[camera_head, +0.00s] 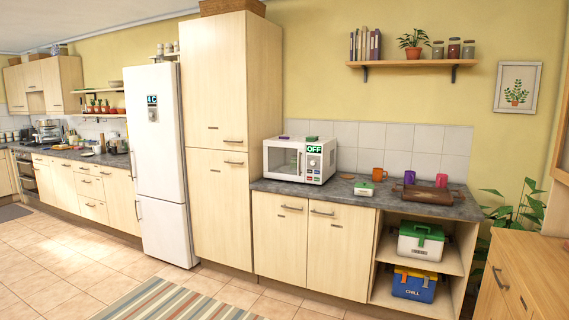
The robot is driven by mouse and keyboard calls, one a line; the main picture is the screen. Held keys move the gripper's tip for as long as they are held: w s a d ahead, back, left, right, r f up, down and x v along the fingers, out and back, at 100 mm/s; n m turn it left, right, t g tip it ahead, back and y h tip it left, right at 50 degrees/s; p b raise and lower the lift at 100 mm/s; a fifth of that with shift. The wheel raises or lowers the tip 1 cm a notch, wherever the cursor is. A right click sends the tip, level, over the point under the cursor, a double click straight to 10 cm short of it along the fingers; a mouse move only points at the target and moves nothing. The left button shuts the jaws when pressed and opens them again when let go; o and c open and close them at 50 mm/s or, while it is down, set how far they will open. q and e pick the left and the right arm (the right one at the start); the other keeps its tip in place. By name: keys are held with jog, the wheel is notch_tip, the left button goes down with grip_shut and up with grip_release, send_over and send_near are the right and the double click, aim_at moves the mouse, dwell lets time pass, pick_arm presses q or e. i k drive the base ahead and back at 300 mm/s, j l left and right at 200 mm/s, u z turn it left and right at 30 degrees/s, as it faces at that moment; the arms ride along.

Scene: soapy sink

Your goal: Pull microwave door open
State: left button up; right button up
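A white microwave (318,166) stands on the dark countertop right of the tall cupboard. A control panel with a dial, coloured buttons and a green "OFF" label (314,149) is right of the handle. A purple item and a green item lie on top of the microwave. Neither of my grippers shows in the head view.
Open shelves below hold two coolers (421,241). A striped rug (180,302) lies on the floor. A wooden cabinet (525,275) stands at the right.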

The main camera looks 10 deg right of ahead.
aim_at(283, 161)
jog(key=i+z, duration=0.35)
jog(key=i, duration=0.8)
jog(key=j, duration=0.05)
